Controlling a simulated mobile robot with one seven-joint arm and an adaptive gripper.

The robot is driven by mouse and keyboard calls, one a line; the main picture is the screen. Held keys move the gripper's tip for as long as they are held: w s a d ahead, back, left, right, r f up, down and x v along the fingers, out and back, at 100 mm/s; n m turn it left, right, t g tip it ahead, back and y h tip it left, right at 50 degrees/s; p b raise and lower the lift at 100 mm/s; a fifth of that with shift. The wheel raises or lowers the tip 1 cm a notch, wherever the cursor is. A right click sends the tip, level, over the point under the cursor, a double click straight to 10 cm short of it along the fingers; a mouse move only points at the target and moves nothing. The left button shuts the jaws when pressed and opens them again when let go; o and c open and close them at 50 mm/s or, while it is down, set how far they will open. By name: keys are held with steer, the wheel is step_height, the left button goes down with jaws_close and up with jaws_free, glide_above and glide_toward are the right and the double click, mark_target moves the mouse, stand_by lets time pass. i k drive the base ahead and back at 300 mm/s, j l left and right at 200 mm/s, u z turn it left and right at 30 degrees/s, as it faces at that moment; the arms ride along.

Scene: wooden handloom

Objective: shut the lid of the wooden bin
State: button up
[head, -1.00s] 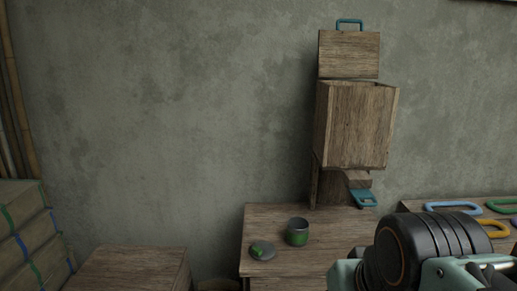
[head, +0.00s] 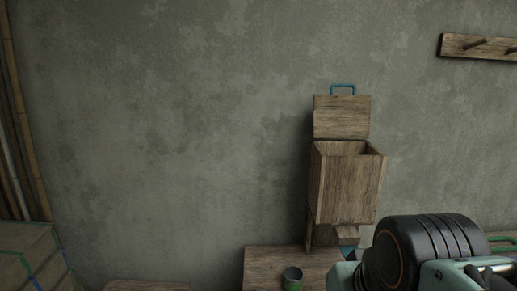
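The wooden bin (head: 346,190) is a brown box on an upright wooden back against the wall, above a wooden table. Its lid (head: 342,117) stands up behind the open top, with a blue handle (head: 343,87) at its upper edge. The dark inside of the bin shows a little at the rim. A slanted wooden piece sits under the bin. My arm's black and pale green links fill the lower right, in front of the scene and right of the bin. The fingers of my gripper do not show.
The wooden table (head: 265,262) below the bin carries a dark and green cup (head: 292,277). A wooden peg rack (head: 478,47) hangs on the wall at upper right. Bamboo poles (head: 22,130) and a stacked box (head: 30,255) stand at left. The wall left of the bin is bare.

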mark_target(335, 116)
steer(key=i+l, duration=0.2)
steer(key=l, duration=0.2)
steer(key=i+l, duration=0.45)
steer(key=l, duration=0.3)
